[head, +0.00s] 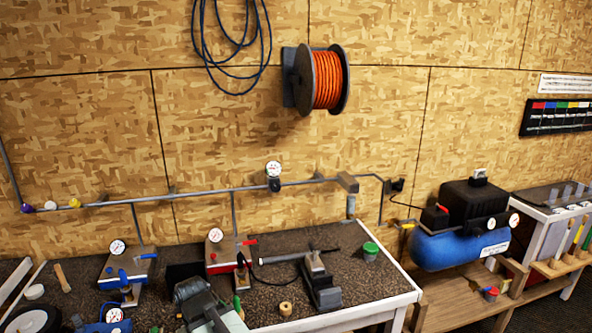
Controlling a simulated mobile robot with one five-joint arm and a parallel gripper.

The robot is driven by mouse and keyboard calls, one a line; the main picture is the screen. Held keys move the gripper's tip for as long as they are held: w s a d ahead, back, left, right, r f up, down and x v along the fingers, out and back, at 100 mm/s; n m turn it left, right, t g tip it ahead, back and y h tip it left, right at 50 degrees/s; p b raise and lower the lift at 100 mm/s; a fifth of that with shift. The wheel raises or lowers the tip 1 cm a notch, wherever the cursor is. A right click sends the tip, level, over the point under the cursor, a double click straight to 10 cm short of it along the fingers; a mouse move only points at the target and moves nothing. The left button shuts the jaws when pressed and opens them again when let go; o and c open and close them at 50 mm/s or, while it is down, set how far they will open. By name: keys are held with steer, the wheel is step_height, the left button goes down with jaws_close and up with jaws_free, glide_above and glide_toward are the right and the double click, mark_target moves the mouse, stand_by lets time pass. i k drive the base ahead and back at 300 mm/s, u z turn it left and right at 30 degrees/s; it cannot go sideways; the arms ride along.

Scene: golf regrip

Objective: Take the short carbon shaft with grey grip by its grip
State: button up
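A grey, grip-like rod (280,258) lies nearly level above the workbench, its right end reaching a dark clamp (325,290). A thin dark length (329,251) sticks out past the clamp on the right. This looks like the short shaft with the grey grip, but it is too small to be sure that it is carbon. I make out no gripper of mine in the head view, and nothing is seen holding the grey rod on its left side.
A blue compressor (455,248) and a rack (560,265) stand right.

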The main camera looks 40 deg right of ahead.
mark_target(273, 260)
steer(key=z, duration=1.45)
steer(key=k, duration=0.55)
steer(key=u, duration=0.85)
steer(key=i, duration=0.95)
